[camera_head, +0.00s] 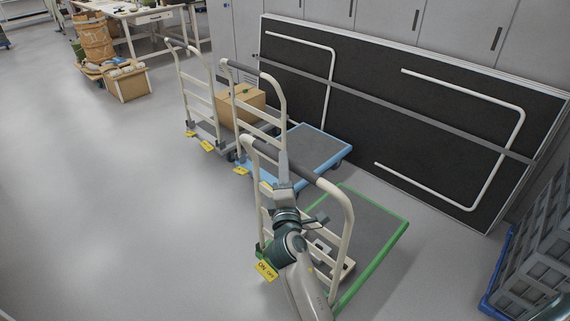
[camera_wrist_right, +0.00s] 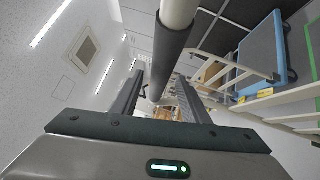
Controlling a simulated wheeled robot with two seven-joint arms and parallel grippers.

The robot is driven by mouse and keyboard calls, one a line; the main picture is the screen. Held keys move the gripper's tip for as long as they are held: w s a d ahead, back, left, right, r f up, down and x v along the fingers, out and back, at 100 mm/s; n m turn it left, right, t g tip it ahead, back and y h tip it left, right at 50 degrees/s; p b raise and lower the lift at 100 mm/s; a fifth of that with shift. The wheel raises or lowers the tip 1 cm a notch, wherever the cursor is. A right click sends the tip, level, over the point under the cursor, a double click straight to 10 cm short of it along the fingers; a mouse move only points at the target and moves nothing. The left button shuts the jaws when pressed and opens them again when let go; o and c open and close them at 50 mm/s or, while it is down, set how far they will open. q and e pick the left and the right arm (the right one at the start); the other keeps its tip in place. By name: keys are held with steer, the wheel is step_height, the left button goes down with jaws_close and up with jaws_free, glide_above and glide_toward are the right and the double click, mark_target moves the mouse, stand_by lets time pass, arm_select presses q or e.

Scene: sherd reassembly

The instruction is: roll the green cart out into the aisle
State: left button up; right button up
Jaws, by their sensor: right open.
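The green cart (camera_head: 392,246) has a grey deck with a green rim and a cream push handle with a dark grip (camera_head: 318,181). It stands at lower centre right in the head view, its handle end toward the open floor. A yellow ON/OFF tag (camera_head: 266,270) is low at its handle end. My right gripper (camera_head: 283,160) is open at the handle's dark grip. In the right wrist view the dark grip (camera_wrist_right: 170,62) runs between the two open fingers (camera_wrist_right: 158,95); contact cannot be told. My arm hides part of the handle frame. My left gripper is out of view.
A blue cart (camera_head: 318,146) stands just behind, near a cardboard box (camera_head: 243,104) and another cart (camera_head: 198,86). A black panel (camera_head: 400,118) leans on the cabinets. A blue-based grey crate stack (camera_head: 535,255) stands at right. The floor at left is clear.

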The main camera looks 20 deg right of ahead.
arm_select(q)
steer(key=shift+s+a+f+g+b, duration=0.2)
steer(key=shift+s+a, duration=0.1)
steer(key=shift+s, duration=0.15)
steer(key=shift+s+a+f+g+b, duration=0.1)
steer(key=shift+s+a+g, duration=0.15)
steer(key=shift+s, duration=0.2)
arm_select(e)
steer(key=v, duration=0.4)
steer(key=shift+s+a, duration=0.15)
steer(key=shift+s, duration=0.2)
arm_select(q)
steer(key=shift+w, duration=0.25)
